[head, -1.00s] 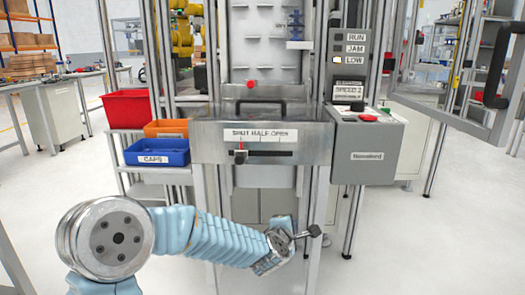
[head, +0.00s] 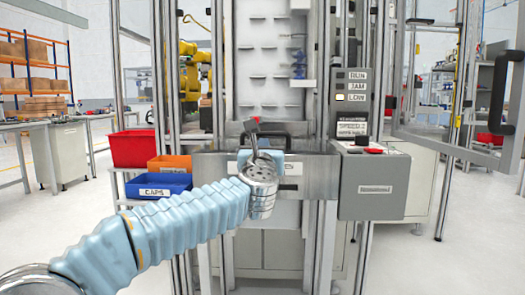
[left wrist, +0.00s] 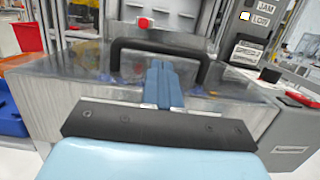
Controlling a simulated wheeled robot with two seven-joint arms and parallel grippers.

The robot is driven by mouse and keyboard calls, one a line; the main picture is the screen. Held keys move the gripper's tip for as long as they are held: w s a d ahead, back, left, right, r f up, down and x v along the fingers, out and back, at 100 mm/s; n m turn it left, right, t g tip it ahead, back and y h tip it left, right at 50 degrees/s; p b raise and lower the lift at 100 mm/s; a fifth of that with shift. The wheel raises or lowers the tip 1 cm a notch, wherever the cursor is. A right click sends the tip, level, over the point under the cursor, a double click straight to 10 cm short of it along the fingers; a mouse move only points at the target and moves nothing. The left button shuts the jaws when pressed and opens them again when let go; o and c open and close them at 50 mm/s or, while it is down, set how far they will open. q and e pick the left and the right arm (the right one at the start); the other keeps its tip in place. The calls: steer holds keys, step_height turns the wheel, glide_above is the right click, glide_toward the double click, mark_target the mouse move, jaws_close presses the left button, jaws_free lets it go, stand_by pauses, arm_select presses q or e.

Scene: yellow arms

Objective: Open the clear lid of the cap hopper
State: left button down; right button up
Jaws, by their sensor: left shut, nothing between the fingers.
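The cap hopper (head: 320,175) is a grey metal box in the middle of the head view. Its clear lid (left wrist: 75,70) lies shut on top in the left wrist view, with blurred shapes under it. A black arched handle (left wrist: 120,50) stands on the lid; part of it shows in the head view (head: 285,140). My left gripper (left wrist: 161,66) is shut and empty. Its blue fingertips point at the middle of the handle's bar, just in front of or below it; contact cannot be told. In the head view my wrist (head: 262,180) hides the fingertips. My right gripper is out of view.
A grey control box (head: 375,185) with a red button stands right of the hopper. Red (head: 133,147), orange (head: 168,163) and blue (head: 158,185) bins stand at its left. Frame posts rise on both sides. A door with a black handle (head: 499,92) is at far right.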

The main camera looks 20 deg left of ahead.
arm_select(q)
steer(key=shift+x, duration=0.8)
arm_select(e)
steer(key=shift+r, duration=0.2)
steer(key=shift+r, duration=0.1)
